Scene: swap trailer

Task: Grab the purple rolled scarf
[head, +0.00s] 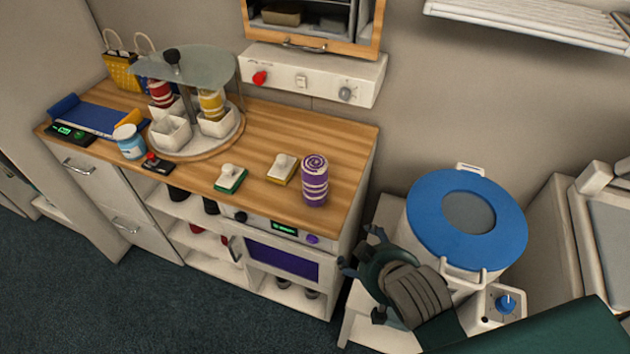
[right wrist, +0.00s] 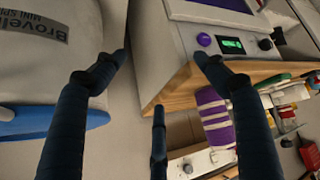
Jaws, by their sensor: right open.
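The purple rolled scarf (head: 315,181) stands upright on the wooden counter (head: 345,143), near its right end. It has white bands and a spiral on top. In the right wrist view the scarf (right wrist: 216,120) shows right of centre, beyond the fingers, partly covered by the right finger. My right gripper (head: 361,251) is open and empty, to the right of the counter and lower in the head view, apart from the scarf. Its spread fingers also show in the right wrist view (right wrist: 160,78). My left gripper is not in view.
A white-knobbed yellow block (head: 282,169) and a green one (head: 230,179) sit left of the scarf. A round carousel (head: 190,150) holds red and yellow rolls in white cups. A blue-lidded white drum (head: 425,210) stands beside my right gripper. A wall panel (head: 320,75) hangs behind.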

